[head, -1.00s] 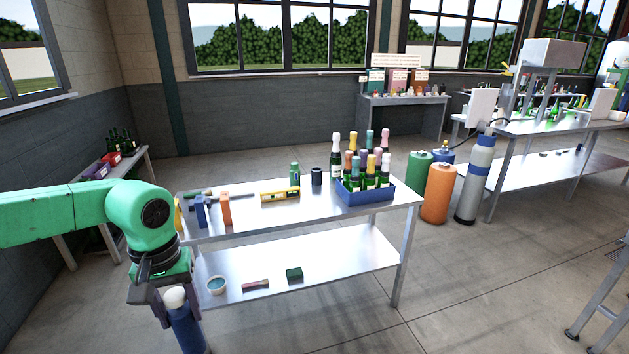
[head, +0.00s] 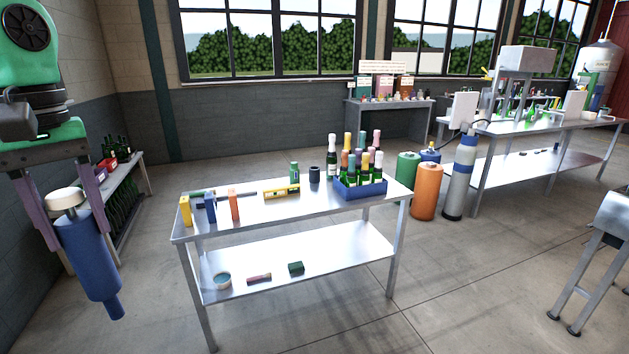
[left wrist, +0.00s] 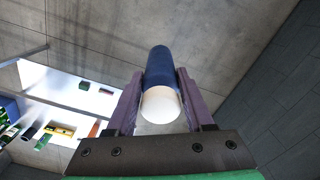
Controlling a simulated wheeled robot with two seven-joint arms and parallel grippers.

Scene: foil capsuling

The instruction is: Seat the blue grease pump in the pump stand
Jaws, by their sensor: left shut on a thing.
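The blue grease pump (head: 90,258) has a dark blue body, a white cap and a narrower lower end. My left gripper (head: 68,235) is shut around its upper body and holds it hanging, slightly tilted, in the air left of the near table. In the left wrist view the pump (left wrist: 161,70) sits between the two purple fingers (left wrist: 157,100), white cap toward the camera. A small dark upright cup (head: 314,174) stands on the tabletop; I cannot tell for sure whether it is the pump stand. My right gripper is out of view.
The near steel table (head: 262,211) bears yellow, blue and orange blocks at its left, a yellow level (head: 282,191), a green bottle (head: 294,173) and a blue crate (head: 362,191) of bottles. Its lower shelf (head: 330,255) holds small items. Gas cylinders stand behind right.

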